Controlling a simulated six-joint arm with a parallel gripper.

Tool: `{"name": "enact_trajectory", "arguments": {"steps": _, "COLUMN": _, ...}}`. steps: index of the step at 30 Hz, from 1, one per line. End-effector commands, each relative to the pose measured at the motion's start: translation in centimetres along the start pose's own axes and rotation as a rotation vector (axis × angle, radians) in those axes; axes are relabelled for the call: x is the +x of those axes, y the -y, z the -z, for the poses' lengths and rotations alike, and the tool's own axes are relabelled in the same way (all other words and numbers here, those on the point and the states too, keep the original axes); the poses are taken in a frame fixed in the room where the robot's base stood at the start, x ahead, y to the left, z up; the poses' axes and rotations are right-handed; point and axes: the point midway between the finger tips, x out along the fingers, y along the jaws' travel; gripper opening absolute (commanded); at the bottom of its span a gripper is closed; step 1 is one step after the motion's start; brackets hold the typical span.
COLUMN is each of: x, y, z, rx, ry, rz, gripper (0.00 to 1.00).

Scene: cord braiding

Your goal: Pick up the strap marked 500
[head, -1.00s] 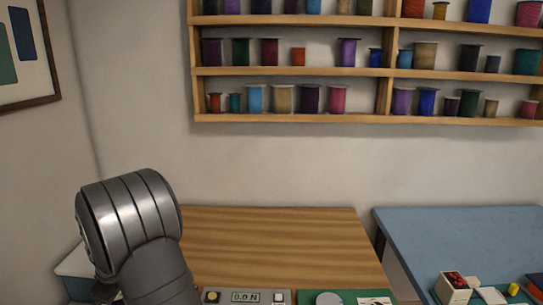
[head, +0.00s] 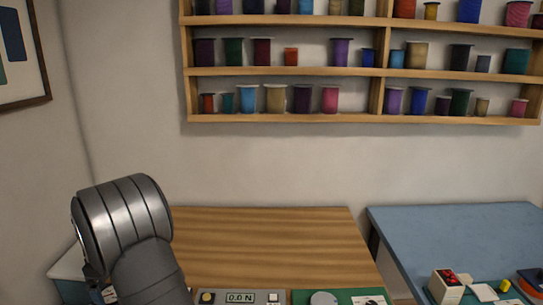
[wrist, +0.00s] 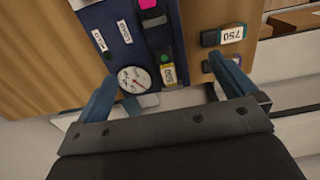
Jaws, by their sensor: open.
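In the wrist view, my gripper (wrist: 162,68) is open and empty, its two blue fingers wide apart. A dark strap end with a pale label (wrist: 168,75), which seems to read 500, shows between the fingers on a dark blue panel (wrist: 185,15). The label is small and turned, so I cannot be sure of it. A dark piece labelled 750 (wrist: 232,35) is on wood near the right finger. In the head view, only my arm shows at the lower left; the gripper and straps are hidden.
A round dial (wrist: 134,79) sits near the left finger. Other small labels (wrist: 125,31) are on the panel. In the head view, a force readout (head: 240,297) stands at the wooden table's (head: 265,240) front. A blue table (head: 460,235) is at right, and spool shelves (head: 280,120) hang behind.

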Motion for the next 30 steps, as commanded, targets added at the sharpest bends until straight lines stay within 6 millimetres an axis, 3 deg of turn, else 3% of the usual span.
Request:
{"name": "enact_trajectory", "arguments": {"steps": 1, "x": 0.0, "y": 0.0, "z": 0.0, "rx": 0.000, "ry": 0.000, "rz": 0.000, "gripper": 1.00}}
{"name": "enact_trajectory", "arguments": {"steps": 8, "x": 0.0, "y": 0.0, "z": 0.0, "rx": 0.000, "ry": 0.000, "rz": 0.000, "gripper": 0.55}}
{"name": "enact_trajectory", "arguments": {"steps": 16, "x": -0.2, "y": 0.0, "z": 0.1, "rx": 0.001, "ry": -0.005, "rz": -0.001, "gripper": 0.55}}
{"name": "enact_trajectory", "arguments": {"steps": 21, "x": -5.2, "y": 0.1, "z": 2.5, "rx": 0.001, "ry": -0.104, "rz": -0.004, "gripper": 0.55}}
{"name": "enact_trajectory", "arguments": {"steps": 23, "x": -5.9, "y": 0.2, "z": 3.0, "rx": 0.000, "ry": -0.125, "rz": -0.001, "gripper": 0.55}}
{"name": "enact_trajectory", "arguments": {"steps": 30, "x": -1.6, "y": 0.2, "z": 3.5, "rx": 0.000, "ry": -0.119, "rz": 0.004, "gripper": 0.55}}
